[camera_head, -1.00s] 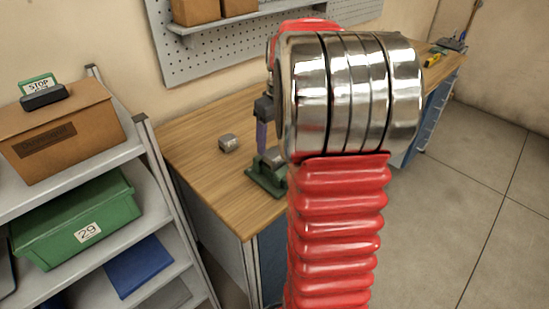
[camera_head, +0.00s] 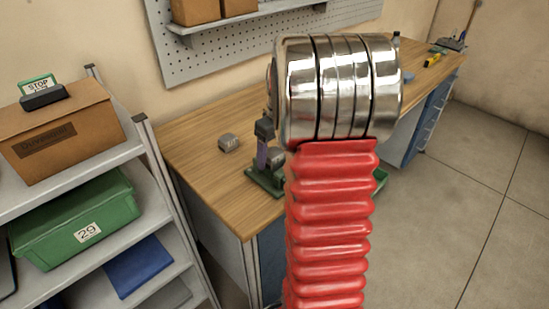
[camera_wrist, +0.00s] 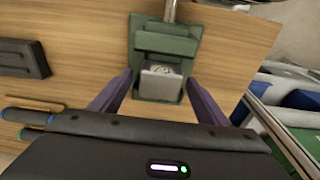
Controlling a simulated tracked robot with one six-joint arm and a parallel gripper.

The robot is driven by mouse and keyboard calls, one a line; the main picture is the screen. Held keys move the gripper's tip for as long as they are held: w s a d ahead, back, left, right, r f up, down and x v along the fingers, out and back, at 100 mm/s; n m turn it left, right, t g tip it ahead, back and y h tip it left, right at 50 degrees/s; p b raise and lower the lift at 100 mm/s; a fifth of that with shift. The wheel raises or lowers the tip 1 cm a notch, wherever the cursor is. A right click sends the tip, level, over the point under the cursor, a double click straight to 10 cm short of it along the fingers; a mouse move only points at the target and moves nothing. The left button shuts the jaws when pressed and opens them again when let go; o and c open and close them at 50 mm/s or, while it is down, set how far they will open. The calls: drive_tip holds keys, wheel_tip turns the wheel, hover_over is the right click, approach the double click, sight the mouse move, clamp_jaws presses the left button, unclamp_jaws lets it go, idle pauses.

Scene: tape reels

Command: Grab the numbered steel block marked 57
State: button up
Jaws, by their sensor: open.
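A grey steel block (camera_wrist: 160,84) sits in the green vise (camera_wrist: 166,45) in the wrist view. A number shows on its top, too small to read surely. In the head view the vise (camera_head: 262,184) stands near the bench's front edge, with the block (camera_head: 277,154) partly hidden by my arm. My gripper (camera_wrist: 159,77) is open; its two purple fingers point toward the block, one on each side. In the head view my gripper (camera_head: 262,157) is just above the vise. A second grey block (camera_head: 229,142) lies loose on the bench, left of the vise; its marking is unreadable.
The wooden bench (camera_head: 195,160) has free room around the loose block. A shelf rack at left holds a cardboard box (camera_head: 65,130) and a green bin marked 29 (camera_head: 80,218). A dark tray-like object (camera_wrist: 22,58) lies left in the wrist view.

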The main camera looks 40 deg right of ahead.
drive_tip(key=shift+f, duration=0.1)
idle(0.5)
drive_tip(key=c, duration=1.4)
